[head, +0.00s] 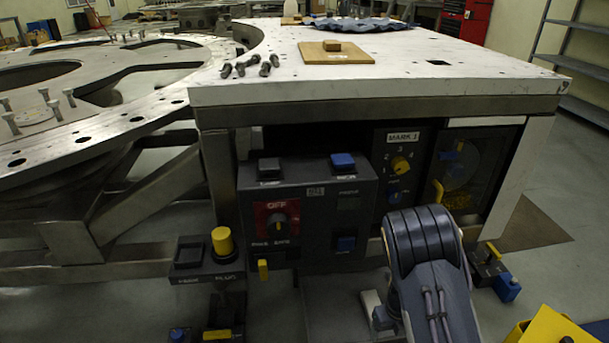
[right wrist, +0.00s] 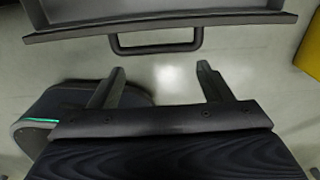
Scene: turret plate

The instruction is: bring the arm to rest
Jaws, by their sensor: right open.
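My right arm (head: 432,262) comes in from the bottom of the head view and stands in front of the control cabinet. My right gripper (right wrist: 160,70) shows in the right wrist view, with its two dark fingers spread apart and nothing between them. Beyond the fingertips is a dark handle (right wrist: 156,48) on the edge of a grey tray or drawer (right wrist: 160,22); the fingers look apart from it. In the head view the arm hides most of this gripper. My left gripper is in neither view.
The control box (head: 308,215) with a red OFF dial stands under the white table (head: 420,60). A wooden board (head: 336,58) with a small block and several bolts (head: 250,66) lie on top. A yellow object (head: 550,328) is at the lower right. Open floor (head: 560,265) lies at right.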

